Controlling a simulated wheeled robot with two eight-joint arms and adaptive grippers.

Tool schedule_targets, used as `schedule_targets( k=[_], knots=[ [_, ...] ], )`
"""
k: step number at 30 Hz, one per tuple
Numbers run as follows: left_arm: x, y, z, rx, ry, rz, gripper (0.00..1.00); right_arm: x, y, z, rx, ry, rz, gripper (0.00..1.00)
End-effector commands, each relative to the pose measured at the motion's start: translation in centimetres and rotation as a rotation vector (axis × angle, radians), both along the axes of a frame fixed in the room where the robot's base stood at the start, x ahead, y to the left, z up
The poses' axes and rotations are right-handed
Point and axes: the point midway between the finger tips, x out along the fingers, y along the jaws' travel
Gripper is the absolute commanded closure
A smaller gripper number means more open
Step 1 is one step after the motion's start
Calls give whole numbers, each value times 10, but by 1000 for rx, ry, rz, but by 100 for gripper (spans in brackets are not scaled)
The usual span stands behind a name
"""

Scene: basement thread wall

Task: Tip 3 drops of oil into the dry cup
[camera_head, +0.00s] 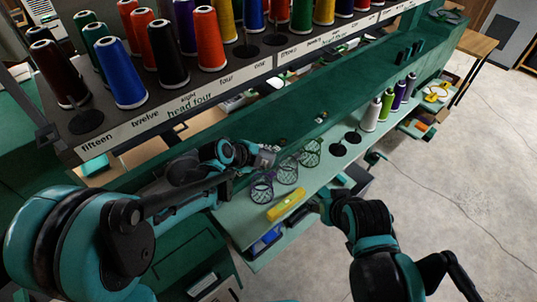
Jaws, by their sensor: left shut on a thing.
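Three dark wire-like cups stand in a slanting row on the pale green shelf (238,222): a near one (262,190), a middle one (287,172) and a far one (310,154). I cannot tell which is dry or what is inside. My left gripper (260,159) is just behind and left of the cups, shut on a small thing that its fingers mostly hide. I cannot make out an oil can or any drops. My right gripper (326,203) is at the shelf's front edge, right of the yellow block-like object (287,205); its fingers are too dark to read.
Thread cones, such as a blue one (121,74), stand on the labelled rack (185,105) above. Dark round discs (338,150) lie right of the cups. White, green and purple cones (370,114) stand further right. The concrete floor (450,190) is open.

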Motion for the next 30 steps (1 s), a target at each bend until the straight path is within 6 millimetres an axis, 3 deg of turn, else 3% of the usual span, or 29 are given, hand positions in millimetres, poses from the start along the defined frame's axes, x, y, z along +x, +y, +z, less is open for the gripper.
schedule_targets(
  k=[6,15,30],
  knots=[
    [1,3,-3,140,-63,-1,98,0,0,2,0,0,0,48],
    [0,3,-3,151,-68,-1,98,0,0,3,0,0,0,48],
    [-46,-33,18,461,-206,-8,98,0,0,21,0,0,0,48]
  ],
)
